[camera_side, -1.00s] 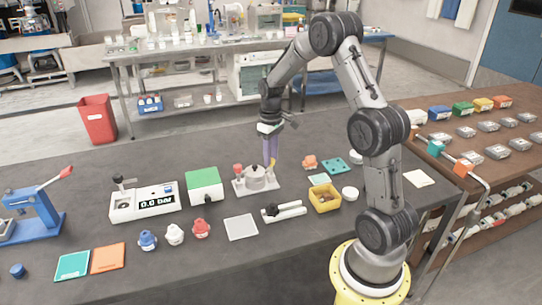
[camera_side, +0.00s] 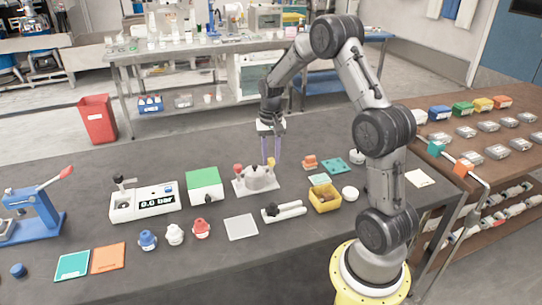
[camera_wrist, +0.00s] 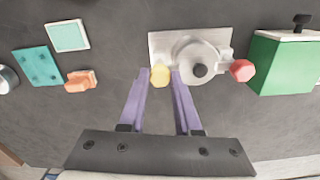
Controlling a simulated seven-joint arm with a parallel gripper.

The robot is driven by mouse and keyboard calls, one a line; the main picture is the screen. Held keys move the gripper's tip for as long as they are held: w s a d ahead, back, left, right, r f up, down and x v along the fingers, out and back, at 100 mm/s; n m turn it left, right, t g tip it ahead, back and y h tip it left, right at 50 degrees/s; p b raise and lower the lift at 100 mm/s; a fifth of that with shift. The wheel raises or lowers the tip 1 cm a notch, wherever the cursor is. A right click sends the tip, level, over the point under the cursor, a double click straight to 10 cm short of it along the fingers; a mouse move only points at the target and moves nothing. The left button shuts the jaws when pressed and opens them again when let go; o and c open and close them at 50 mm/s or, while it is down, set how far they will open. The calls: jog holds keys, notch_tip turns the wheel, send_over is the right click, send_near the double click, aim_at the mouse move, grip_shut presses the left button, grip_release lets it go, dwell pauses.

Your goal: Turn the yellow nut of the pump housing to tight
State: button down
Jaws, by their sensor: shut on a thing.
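The grey metal pump housing (camera_side: 258,179) sits on a pale plate in mid-table. The yellow nut (camera_side: 271,161) is at its right side, and a red nut (camera_side: 238,169) is at its left. In the wrist view the yellow nut (camera_wrist: 160,76) lies between the tips of my gripper's purple fingers, with the housing (camera_wrist: 192,52) just beyond and the red nut (camera_wrist: 242,70) to the right. My gripper (camera_side: 271,162) points down and is shut on the yellow nut. The nut's lower part and thread are hidden.
A green box (camera_side: 205,185) and a gauge unit reading 0.0 bar (camera_side: 145,201) stand left of the housing. An orange part (camera_side: 309,162), a teal plate (camera_side: 335,166) and a yellow bin (camera_side: 324,198) lie to the right. A grey pad (camera_side: 240,228) lies in front.

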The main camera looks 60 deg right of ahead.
aim_at(271, 159)
jog(key=shift+r, duration=0.1)
dwell(0.4)
jog(key=c, duration=0.6)
grip_release()
notch_tip(271, 159, up, 14)
